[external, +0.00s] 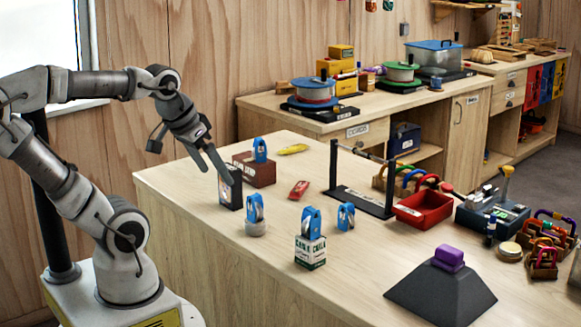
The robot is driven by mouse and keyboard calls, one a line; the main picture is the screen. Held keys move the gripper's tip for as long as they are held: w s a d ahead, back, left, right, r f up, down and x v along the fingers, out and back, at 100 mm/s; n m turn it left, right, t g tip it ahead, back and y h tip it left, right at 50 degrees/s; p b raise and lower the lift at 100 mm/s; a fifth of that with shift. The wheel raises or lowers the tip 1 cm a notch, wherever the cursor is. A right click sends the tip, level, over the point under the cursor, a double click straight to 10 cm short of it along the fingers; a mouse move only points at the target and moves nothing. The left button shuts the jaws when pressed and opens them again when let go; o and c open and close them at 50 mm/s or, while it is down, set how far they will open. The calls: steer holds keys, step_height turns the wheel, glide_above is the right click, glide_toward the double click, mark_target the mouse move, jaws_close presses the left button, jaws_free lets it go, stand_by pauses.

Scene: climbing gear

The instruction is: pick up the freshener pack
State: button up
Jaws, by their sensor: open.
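No label that reads as freshener pack is legible, so I cannot tell which item it is. Nothing shows between the fingers. The red pack and yellow item lie farther right, clear of the gripper.
A brown box (258,169) with a blue device on it stands behind the dark box. Blue devices and a green-white carton (310,250) stand in front. A black bar stand (360,202), red bin (423,211) and dark sloped block (441,290) occupy the right.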

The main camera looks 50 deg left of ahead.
steer(key=n+t+p, duration=0.8)
steer(key=n, duration=2.8)
glide_toward(223, 182)
steer(key=x, duration=0.6)
steer(key=shift+w+f+b, duration=0.1)
steer(key=shift+w+b, duration=0.1)
steer(key=shift+b, duration=0.1)
steer(key=shift+p+x, duration=0.35)
steer(key=shift+x, duration=2.35)
steer(key=shift+d, duration=0.1)
steer(key=c, duration=1.2)
